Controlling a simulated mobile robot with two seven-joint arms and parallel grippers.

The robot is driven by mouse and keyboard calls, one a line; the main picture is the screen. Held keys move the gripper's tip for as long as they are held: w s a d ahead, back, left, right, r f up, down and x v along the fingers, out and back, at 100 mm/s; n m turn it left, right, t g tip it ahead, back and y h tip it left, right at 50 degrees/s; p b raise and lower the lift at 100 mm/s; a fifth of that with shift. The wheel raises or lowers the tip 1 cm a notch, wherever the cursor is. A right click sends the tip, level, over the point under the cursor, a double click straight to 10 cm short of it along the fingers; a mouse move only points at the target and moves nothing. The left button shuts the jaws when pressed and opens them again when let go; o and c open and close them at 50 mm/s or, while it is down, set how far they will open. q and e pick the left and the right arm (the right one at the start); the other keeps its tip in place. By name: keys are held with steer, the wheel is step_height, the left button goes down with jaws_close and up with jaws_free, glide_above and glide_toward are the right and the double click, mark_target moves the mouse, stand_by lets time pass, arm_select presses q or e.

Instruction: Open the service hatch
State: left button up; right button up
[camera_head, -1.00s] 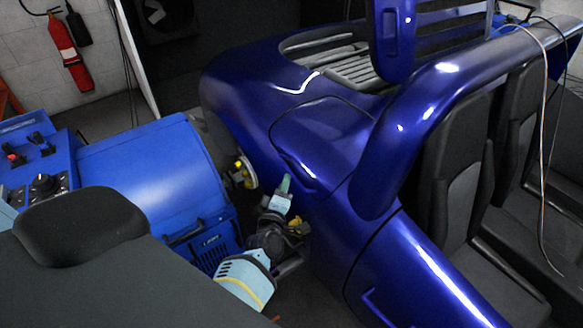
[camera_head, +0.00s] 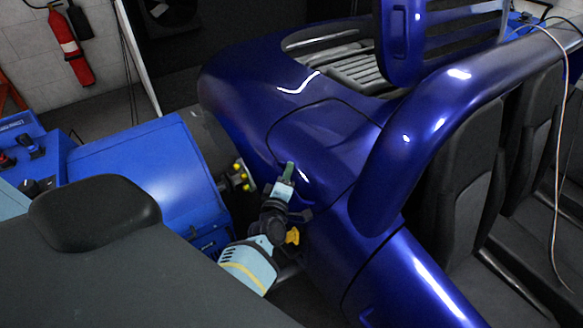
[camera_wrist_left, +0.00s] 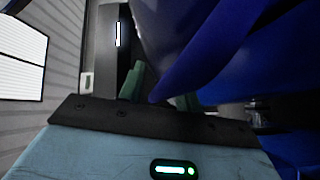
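The service hatch (camera_head: 325,135) is a curved blue panel outlined by a dark seam on the blue car body, in the middle of the head view. It looks flush with the body along its upper seam. My left gripper (camera_head: 288,173) is at its lower left edge, with green fingertips against the blue surface. In the left wrist view the gripper (camera_wrist_left: 162,95) shows its two green fingers apart, with a blue edge (camera_wrist_left: 200,55) reaching between them. I cannot tell whether the fingers touch it. My right gripper is not in view.
A blue machine (camera_head: 150,175) with yellow-tipped bolts on its hub stands close to the left of the car. A blue roll bar (camera_head: 430,120) and dark seats (camera_head: 465,160) are to the right. A red extinguisher (camera_head: 70,47) hangs on the back wall.

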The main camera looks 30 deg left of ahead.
arm_select(q)
steer(key=shift+w+a, duration=0.1)
steer(key=shift+w, duration=0.05)
steer(key=shift+r, duration=0.1)
steer(key=shift+c, duration=0.5)
jaws_close()
